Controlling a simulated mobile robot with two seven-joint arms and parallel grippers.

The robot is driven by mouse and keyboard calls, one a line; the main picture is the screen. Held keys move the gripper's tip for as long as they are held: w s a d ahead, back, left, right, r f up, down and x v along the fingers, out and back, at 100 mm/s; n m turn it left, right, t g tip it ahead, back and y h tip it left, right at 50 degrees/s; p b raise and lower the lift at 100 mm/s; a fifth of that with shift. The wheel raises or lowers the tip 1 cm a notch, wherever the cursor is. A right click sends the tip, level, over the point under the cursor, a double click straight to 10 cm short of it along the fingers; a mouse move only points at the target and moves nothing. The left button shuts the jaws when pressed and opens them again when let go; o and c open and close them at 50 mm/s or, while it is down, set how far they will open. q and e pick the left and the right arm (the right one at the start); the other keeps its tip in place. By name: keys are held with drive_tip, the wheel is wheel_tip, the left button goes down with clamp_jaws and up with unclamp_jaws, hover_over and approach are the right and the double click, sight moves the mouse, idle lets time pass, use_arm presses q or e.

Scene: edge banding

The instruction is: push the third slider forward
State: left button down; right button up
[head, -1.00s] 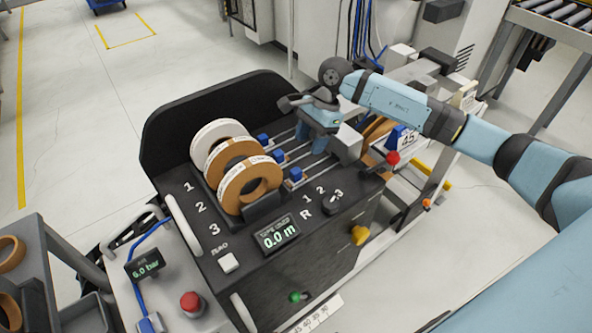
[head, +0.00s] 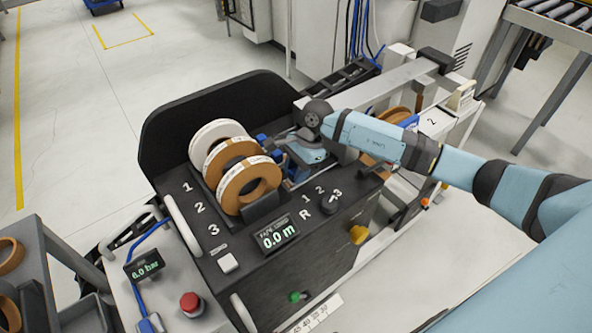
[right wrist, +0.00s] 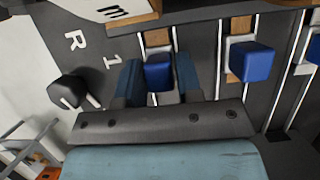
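The third slider is the blue block (right wrist: 158,72) on the rail nearest the R and 1 marks in the right wrist view. My right gripper (right wrist: 158,62) is open, with one finger on each side of this block; whether either finger touches it I cannot tell. Two other blue sliders, a middle one (right wrist: 250,61) and one (right wrist: 315,46) cut by the frame edge, sit on rails to the right. In the head view my right gripper (head: 296,160) is low over the rails behind the tape rolls and mostly hides the third slider. My left gripper is not in view.
Tape rolls (head: 248,183) stand in the black machine beside the sliders. A black selector knob (right wrist: 66,91) is close to the left of my right gripper. A tape display (head: 277,236) and a red button (head: 192,304) are nearer the front.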

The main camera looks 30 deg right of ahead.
clamp_jaws()
drive_tip(key=d, duration=0.1)
drive_tip(key=d+b, duration=0.1)
drive_tip(key=d, duration=0.1)
drive_tip(key=d+b, duration=0.1)
drive_tip(key=d, duration=0.1)
drive_tip(key=shift+w, duration=0.35)
drive_tip(key=shift+o, duration=2.2)
unclamp_jaws()
drive_tip(key=shift+a, duration=0.15)
drive_tip(key=v, duration=1.3)
drive_tip(key=shift+d+r, duration=0.2)
drive_tip(key=shift+r, duration=0.2)
drive_tip(key=shift+a, duration=0.1)
